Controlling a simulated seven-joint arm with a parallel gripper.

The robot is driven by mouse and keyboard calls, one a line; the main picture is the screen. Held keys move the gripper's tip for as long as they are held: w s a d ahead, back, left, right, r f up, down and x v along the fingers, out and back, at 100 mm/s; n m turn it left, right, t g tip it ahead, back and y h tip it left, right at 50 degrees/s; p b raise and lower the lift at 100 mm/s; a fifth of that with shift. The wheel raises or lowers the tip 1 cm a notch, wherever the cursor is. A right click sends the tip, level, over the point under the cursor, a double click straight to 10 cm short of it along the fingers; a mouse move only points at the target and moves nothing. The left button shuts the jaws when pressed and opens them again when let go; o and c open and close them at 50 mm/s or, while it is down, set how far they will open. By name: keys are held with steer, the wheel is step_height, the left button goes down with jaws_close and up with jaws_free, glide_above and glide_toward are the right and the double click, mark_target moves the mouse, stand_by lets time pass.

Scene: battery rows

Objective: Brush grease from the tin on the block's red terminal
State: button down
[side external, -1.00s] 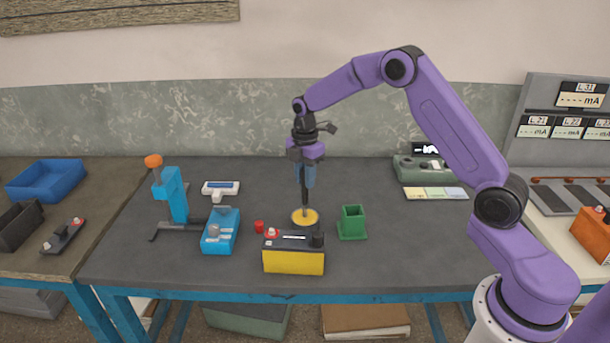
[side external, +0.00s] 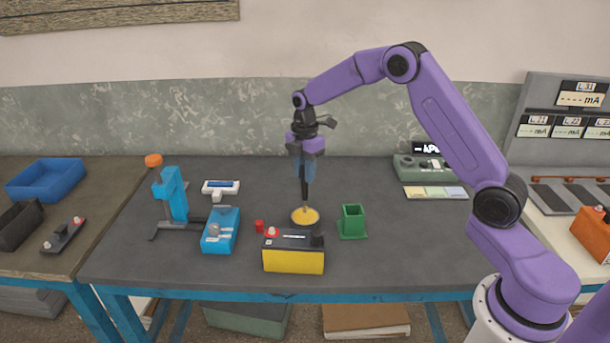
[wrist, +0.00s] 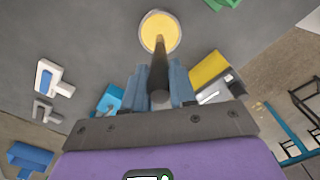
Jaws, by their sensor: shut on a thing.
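The block (side external: 293,262) is yellow with a black top. Its red terminal (side external: 272,232) is at the left, a dark terminal (side external: 317,239) at the right.
A small red cap (side external: 259,226) lies left of the block. A green holder (side external: 352,222) stands to the right. A blue device (side external: 221,232) and a blue stand (side external: 174,196) are at the left. A green meter (side external: 418,168) sits at the back right. The right front tabletop is clear.

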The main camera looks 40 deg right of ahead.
steer(key=shift+r, duration=2.7)
steer(key=s+a+r+m, duration=0.2)
steer(key=s+r+m, duration=0.1)
steer(key=s+m, duration=0.4)
steer(key=s+a+r+m, duration=0.2)
steer(key=s+r+m, duration=0.1)
steer(key=s+m, duration=0.4)
steer(key=w+a+r, duration=0.1)
steer(key=w+a, duration=0.9)
steer(key=a, duration=0.2)
steer(key=shift+m, duration=0.4)
steer(key=shift+s+d+f, duration=0.1)
steer(key=shift+d+f, duration=0.05)
steer(key=shift+f, duration=1.3)
steer(key=shift+d+f, duration=0.15)
steer(key=shift+f, duration=1.65)
steer(key=shift+s+d+f, duration=0.1)
steer(key=shift+s, duration=0.05)
steer(key=shift+w+a, duration=0.25)
steer(key=shift+w, duration=0.1)
